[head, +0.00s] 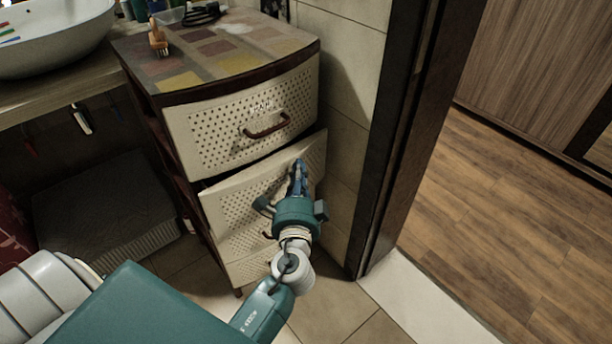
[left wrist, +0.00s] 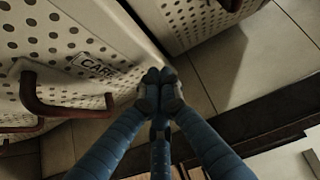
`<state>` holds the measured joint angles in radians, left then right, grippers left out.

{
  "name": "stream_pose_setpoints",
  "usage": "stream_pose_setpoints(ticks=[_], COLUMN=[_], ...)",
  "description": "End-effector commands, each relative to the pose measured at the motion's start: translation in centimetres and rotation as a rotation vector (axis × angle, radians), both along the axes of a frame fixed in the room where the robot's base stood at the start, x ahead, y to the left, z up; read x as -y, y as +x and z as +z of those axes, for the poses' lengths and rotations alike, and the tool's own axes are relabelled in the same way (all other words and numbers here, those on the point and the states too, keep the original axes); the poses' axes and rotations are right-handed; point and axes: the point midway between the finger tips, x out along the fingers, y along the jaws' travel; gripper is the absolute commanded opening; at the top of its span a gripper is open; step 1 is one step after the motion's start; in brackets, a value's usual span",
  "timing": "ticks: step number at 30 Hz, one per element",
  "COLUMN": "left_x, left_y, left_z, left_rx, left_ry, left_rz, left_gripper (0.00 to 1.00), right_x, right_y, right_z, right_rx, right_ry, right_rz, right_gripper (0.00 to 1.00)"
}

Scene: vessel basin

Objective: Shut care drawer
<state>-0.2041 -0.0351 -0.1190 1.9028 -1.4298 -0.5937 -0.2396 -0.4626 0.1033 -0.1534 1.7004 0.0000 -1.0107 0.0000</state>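The care drawer (head: 232,203) is the second drawer down in a cream, perforated drawer unit. It stands out from the unit in the head view, its right end showing past the drawer above. In the left wrist view the care drawer (left wrist: 110,28) fills the left side, with a "CARE" label and a red-brown handle (left wrist: 60,98). My left gripper (head: 299,168) is at the right part of its front. Its fingertips (left wrist: 160,88) are together, with nothing seen between them, close to the drawer's edge; contact cannot be told. My right gripper is not in view.
The top drawer (head: 240,118) is flush, with a brown handle. A brush (head: 158,38) stands on the unit's patterned top. A white basin (head: 50,40) is at the upper left. A dark door frame (head: 405,130) stands to the right, with open wooden floor (head: 500,210) beyond.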

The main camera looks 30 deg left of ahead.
Motion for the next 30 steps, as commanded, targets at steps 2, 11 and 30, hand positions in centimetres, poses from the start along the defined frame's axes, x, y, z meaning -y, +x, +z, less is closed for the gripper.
stream_pose_setpoints(ticks=[2,11,30], left_x=[-0.2,-0.3,-5.3], left_y=[0.1,0.1,2.1], left_z=[0.0,0.0,0.1], left_rx=[0.0,0.0,0.002], left_ry=[0.0,0.0,0.001], left_rz=[-0.001,-0.001,0.002], left_gripper=[0.0,0.0,0.0], right_x=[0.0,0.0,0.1], right_y=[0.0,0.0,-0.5], right_z=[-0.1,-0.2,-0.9], right_rx=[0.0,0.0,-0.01], right_ry=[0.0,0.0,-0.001], right_rz=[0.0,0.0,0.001], right_gripper=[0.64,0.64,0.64])
